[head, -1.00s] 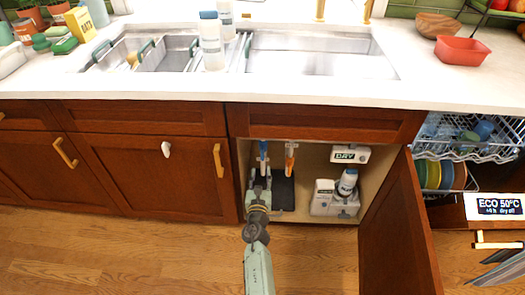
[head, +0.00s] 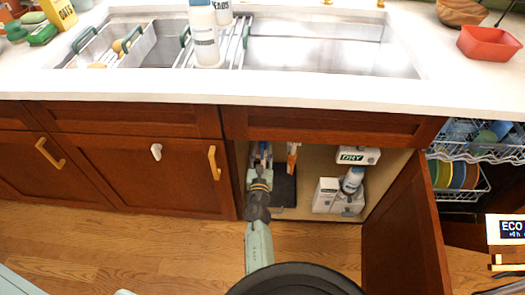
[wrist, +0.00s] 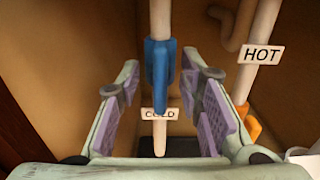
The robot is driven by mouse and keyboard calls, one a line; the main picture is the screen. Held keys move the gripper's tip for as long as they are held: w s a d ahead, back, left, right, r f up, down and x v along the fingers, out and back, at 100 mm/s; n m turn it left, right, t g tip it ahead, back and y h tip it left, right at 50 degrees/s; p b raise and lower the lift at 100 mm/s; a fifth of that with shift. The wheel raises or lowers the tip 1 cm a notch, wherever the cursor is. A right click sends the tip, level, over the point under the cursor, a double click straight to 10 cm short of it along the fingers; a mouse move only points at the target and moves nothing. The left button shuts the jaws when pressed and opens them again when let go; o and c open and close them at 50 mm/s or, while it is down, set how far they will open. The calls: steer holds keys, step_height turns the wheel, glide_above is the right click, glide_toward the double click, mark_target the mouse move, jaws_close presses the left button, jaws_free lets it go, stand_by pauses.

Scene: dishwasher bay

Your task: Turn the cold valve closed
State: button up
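The cold valve is a blue handle (wrist: 158,75) on a pale vertical pipe, with a COLD label (wrist: 160,114) below it in the wrist view. The handle hangs along the pipe. My gripper (wrist: 161,75) is open, its two purple-padded fingers standing left and right of the blue handle with a gap on each side. No contact shows. In the head view my gripper (head: 261,160) reaches into the open cabinet under the sink and hides most of the blue handle.
The orange hot valve handle (wrist: 250,122) hangs just right of my right finger, under a HOT label (wrist: 261,54). The open cabinet door (head: 402,235) stands to the right. White boxes and a bottle (head: 352,180) stand on the cabinet floor. The dishwasher racks (head: 475,150) are farther right.

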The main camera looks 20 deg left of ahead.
steer(key=shift+c, duration=0.5)
jaws_close()
steer(key=shift+m, duration=0.3)
steer(key=m+b, duration=0.2)
steer(key=m, duration=0.1)
steer(key=shift+d, duration=0.15)
steer(key=m+b, duration=0.1)
steer(key=m, duration=0.4)
steer(key=shift+d+f+b, duration=0.1)
steer(key=shift+b, duration=0.2)
steer(key=m+b, duration=0.3)
steer(key=m, duration=0.6)
steer(key=shift+w+d+f, duration=0.1)
steer(key=shift+d, duration=0.05)
steer(key=shift+m, duration=0.3)
